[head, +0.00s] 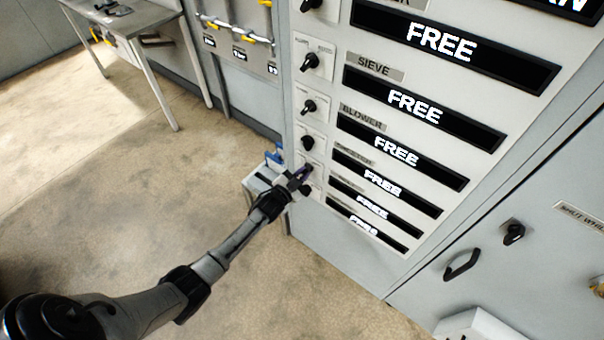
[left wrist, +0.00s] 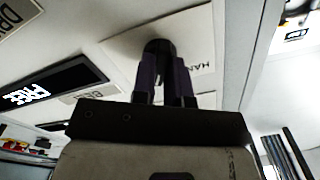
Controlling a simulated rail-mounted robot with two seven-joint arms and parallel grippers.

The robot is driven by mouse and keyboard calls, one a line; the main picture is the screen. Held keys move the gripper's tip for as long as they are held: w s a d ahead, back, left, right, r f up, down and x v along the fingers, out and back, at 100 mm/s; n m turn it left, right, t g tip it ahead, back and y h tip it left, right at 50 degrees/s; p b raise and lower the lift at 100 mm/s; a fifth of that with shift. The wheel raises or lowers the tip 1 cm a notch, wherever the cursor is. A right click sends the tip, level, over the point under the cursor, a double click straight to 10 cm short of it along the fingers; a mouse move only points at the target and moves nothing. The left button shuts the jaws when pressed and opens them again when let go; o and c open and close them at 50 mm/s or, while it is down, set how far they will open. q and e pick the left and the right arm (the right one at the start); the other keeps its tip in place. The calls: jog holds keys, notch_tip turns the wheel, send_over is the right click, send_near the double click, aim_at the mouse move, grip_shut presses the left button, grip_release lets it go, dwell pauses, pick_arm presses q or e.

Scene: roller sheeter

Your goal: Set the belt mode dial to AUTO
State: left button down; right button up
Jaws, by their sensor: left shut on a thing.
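The belt mode dial is a black knob (left wrist: 157,45) on a white plate. In the left wrist view the plate shows part of the word HAND, and a label starting with BE (left wrist: 88,95) sits beside it. My left gripper (head: 299,179) is at the lower left column of dials on the grey panel in the head view. Its two fingers (left wrist: 163,68) are shut on the knob, one on each side. The gripper hides most of this dial in the head view, and I cannot read which position the knob points to. My right gripper is in neither view.
Other black dials, such as the sieve dial (head: 310,61) and the blower dial (head: 308,106), stand above in the same column. Black displays reading FREE (head: 414,107) lie to their right. A cabinet handle (head: 462,265) is at lower right. A metal table (head: 125,22) stands at upper left. The floor is clear.

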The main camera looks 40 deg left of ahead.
pick_arm(q)
jog(key=c, duration=1.1)
grip_release()
jog(key=shift+c, duration=0.2)
jog(key=s+p, duration=0.1)
jog(key=s, duration=1.2)
jog(key=shift+s+d, duration=0.2)
jog(key=shift+s, duration=0.2)
